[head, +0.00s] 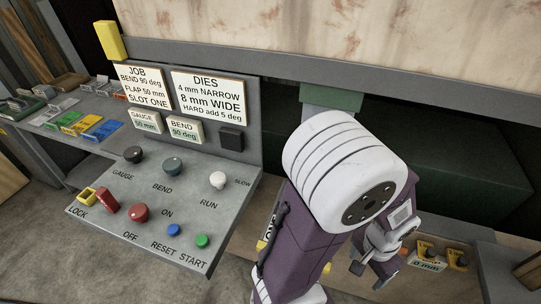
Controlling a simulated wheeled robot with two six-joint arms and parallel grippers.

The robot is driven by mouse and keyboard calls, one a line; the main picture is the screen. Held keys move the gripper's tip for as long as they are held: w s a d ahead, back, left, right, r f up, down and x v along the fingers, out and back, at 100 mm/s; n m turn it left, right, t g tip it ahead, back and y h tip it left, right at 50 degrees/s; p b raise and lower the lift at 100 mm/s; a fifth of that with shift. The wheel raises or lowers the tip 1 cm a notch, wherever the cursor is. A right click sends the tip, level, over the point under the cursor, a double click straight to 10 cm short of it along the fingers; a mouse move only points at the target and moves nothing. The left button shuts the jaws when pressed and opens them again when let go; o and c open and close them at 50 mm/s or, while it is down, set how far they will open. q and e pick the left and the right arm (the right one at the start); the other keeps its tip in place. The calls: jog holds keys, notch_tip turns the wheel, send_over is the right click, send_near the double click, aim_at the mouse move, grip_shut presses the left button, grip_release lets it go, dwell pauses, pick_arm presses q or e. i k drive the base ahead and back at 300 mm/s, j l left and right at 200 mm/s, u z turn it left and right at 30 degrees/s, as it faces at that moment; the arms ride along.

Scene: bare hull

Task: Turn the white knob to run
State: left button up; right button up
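The white knob (217,180) sits on the sloping grey control panel (190,222), at its right side. The label RUN is printed below it and SLOW to its right. Its pointer mark is too small to read, so I cannot tell which label it faces. My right arm rises from the bottom, its large white joint to the right of the panel. My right gripper (371,275) hangs beyond that arm at the lower right, well apart from the knob. Its fingers look spread, with nothing seen between them. My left gripper is not in view.
Red, blue (174,230) and green (202,241) buttons and a yellow-and-red lock (97,199) sit below. Signs (208,97) stand behind. Space above the panel is clear.

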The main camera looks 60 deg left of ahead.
aim_at(218, 179)
jog(key=u, duration=2.85)
jog(key=i+l+u, duration=0.1)
jog(key=u, duration=0.25)
